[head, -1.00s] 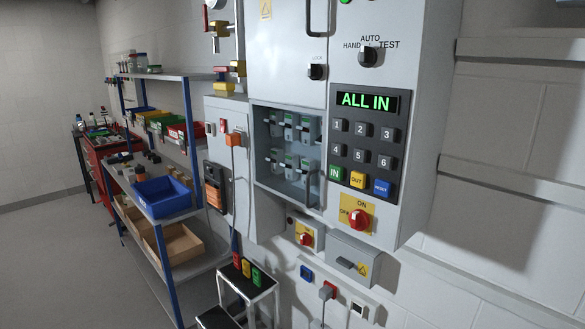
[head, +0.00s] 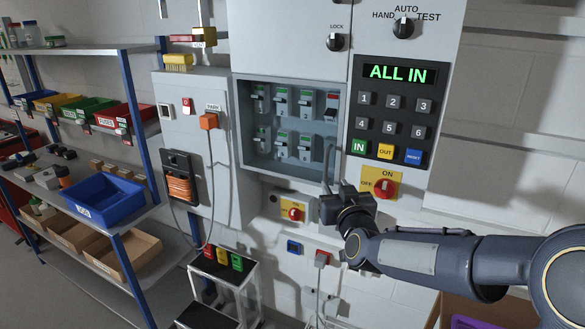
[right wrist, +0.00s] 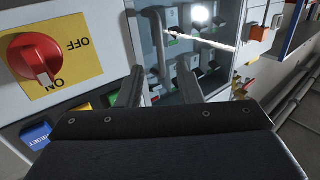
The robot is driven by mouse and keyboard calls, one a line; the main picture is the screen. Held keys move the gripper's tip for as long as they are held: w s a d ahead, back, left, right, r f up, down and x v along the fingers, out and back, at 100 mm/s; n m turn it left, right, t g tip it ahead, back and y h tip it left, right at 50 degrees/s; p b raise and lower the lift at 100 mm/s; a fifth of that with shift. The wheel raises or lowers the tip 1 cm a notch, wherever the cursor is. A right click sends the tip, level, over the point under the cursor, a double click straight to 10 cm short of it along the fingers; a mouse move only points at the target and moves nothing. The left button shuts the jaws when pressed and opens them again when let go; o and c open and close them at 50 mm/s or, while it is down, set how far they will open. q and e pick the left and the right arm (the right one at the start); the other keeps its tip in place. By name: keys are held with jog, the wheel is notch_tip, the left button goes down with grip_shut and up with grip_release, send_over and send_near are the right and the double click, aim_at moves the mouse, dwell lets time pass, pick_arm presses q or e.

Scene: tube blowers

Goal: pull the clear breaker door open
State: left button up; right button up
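The clear breaker door (head: 287,163) covers a recess of breakers in the grey cabinet and looks closed. Its grey upright bar handle (head: 329,164) is at the door's right side. The handle also shows in the right wrist view (right wrist: 155,48), ahead of my fingertips and between them in the picture. My right gripper (head: 328,197) is at the lower end of the handle in the head view. In the right wrist view the right gripper (right wrist: 159,84) is open with nothing between its fingers. I cannot tell whether it touches the handle. My left gripper is not in view.
A keypad panel (head: 391,118) reading ALL IN and a red rotary switch (head: 385,186) on yellow are just right of the door. A smaller red switch (head: 294,213) sits below it. A step stool (head: 228,267) and a shelf with bins (head: 104,200) stand to the left.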

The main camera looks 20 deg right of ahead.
aim_at(327, 169)
jog(key=p+x, duration=0.1)
jog(key=x, duration=0.7)
jog(key=shift+w+r+p, duration=0.1)
jog(key=shift+r+p, duration=0.05)
jog(key=shift+p, duration=0.25)
grip_shut()
